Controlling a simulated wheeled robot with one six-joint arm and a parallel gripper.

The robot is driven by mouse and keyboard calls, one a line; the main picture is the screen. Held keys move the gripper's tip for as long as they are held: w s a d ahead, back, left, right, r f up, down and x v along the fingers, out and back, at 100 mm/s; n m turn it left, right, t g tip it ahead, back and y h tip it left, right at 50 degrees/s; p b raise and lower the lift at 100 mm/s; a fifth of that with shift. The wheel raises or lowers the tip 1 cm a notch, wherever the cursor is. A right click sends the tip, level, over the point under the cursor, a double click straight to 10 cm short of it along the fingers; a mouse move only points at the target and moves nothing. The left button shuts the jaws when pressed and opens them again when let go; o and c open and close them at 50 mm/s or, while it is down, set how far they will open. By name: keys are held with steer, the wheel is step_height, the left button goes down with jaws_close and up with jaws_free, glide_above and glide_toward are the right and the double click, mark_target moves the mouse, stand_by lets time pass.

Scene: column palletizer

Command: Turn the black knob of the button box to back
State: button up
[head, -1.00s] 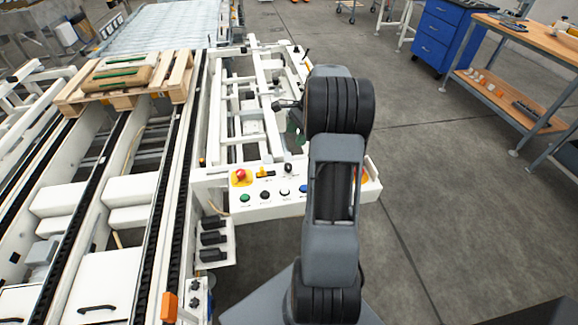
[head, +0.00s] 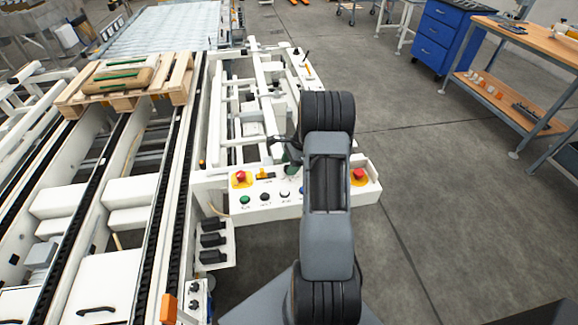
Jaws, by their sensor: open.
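The button box (head: 262,213) is a white panel at the near end of the white frame, left of my arm in the head view. It bears a red stop button on yellow (head: 241,178), a yellow switch (head: 264,174), and green (head: 244,199), black (head: 265,196) and white (head: 285,194) buttons. The black knob's place near the box's back edge is covered or crowded by my gripper, so its setting cannot be read. My gripper (head: 287,155) is open, small and partly hidden behind my arm, over the back of the box. Contact with the knob cannot be told.
A second red stop button (head: 358,174) sits at the box's right end, just right of my arm. A conveyor with a wooden pallet (head: 125,90) lies to the left. The floor right of the box is clear up to a workbench (head: 525,40) and blue cabinet (head: 440,38).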

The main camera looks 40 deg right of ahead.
steer(key=shift+a+f, duration=0.2)
steer(key=shift+f, duration=0.3)
steer(key=c, duration=0.9)
